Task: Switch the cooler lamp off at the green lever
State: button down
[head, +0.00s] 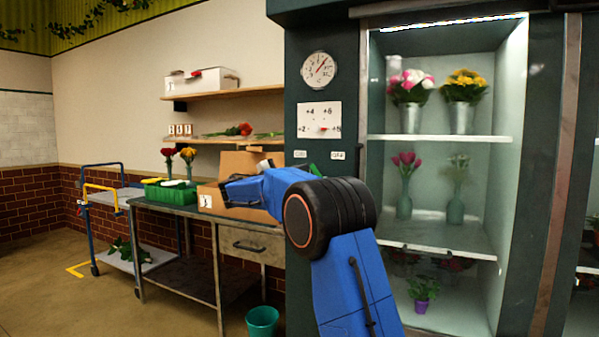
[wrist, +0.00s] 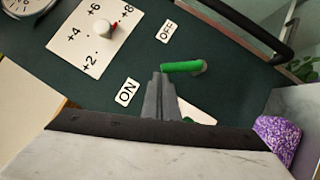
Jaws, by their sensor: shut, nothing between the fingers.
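The green lever (wrist: 182,67) is on the dark green cooler panel. In the wrist view it runs left from its pivot, leaning toward the ON label (wrist: 127,92) rather than the OFF label (wrist: 166,31). My gripper (wrist: 161,78) is shut and empty. Its tips are right at the lever's free end, on the ON side; I cannot tell if they touch. In the head view a bit of the lever (head: 315,170) shows above my arm, and my gripper is hidden. The cooler lamp (head: 450,22) is a bright strip along the cooler's top, and it is lit.
A workbench (head: 215,219) with a cardboard box (head: 212,200) stands left.

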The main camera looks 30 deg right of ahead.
jog(key=shift+r, duration=0.1)
jog(key=shift+s+d+r+m+t+y, duration=0.2)
jog(key=shift+s+d+r+m+y, duration=0.4)
jog(key=shift+s+d+m+y, duration=1)
jog(key=shift+s+d+r+m+t+y, duration=0.2)
jog(key=shift+s+d+r+m+y, duration=0.65)
jog(key=shift+m, duration=1.4)
jog(key=shift+s+d+r+m+t+y, duration=0.2)
jog(key=shift+s+d+r+m+y, duration=0.35)
jog(key=shift+s+m+y, duration=1.25)
jog(key=shift+w+d+f, duration=0.1)
jog(key=shift+w+f, duration=0.05)
jog(key=shift+w, duration=0.15)
